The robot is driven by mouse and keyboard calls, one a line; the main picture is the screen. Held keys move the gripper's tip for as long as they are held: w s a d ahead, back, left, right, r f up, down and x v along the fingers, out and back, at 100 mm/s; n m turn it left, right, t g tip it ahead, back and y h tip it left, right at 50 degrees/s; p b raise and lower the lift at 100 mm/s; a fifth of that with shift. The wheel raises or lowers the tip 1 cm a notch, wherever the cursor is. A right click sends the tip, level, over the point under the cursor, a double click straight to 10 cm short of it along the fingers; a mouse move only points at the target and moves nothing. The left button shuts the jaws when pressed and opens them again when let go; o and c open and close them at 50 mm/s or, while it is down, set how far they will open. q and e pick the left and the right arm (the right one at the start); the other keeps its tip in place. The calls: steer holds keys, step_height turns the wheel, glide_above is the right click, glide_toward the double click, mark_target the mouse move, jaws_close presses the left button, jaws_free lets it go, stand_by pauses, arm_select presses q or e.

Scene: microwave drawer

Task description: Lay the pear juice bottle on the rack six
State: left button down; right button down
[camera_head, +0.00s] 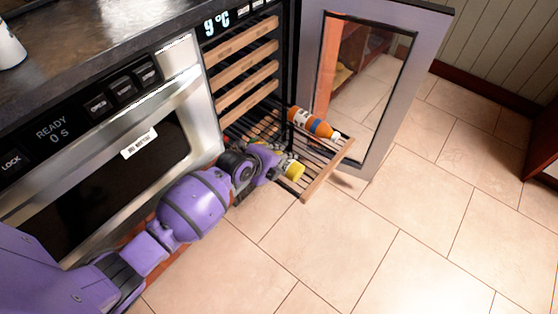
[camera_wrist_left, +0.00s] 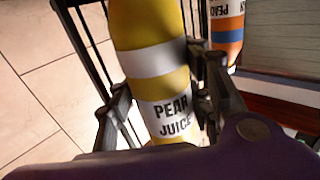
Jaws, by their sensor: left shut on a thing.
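The pear juice bottle (camera_wrist_left: 155,65) is yellow with a white band and a white label. It lies between the fingers of my left gripper (camera_wrist_left: 158,108), which is shut on it. In the head view the yellow bottle (camera_head: 293,169) shows at the end of my left gripper (camera_head: 276,160), over the pulled-out wire rack (camera_head: 318,165) with a wooden front. I cannot tell whether the bottle touches the wires. My right gripper is not in view.
An orange bottle (camera_head: 312,123) with a blue band lies on the same rack, farther back. Several wooden-fronted racks (camera_head: 246,68) are pushed in above. The open glass door (camera_head: 368,75) stands to the right. The microwave drawer (camera_head: 110,150) is at left. The floor in front is clear.

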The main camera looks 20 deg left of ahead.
arm_select(q)
steer(key=c, duration=1.1)
jaws_free()
steer(key=shift+s+d+f, duration=0.1)
steer(key=shift+s+f, duration=0.25)
steer(key=shift+f, duration=0.25)
steer(key=shift+o, duration=1.4)
steer(key=shift+f, duration=0.15)
steer(key=shift+s, duration=0.1)
steer(key=shift+s+a, duration=0.15)
steer(key=shift+a, duration=0.05)
steer(key=w+r+v, duration=0.1)
steer(key=v, duration=1)
steer(key=shift+s+d+r, duration=0.2)
steer(key=shift+d+r, duration=0.05)
steer(key=shift+r, duration=0.2)
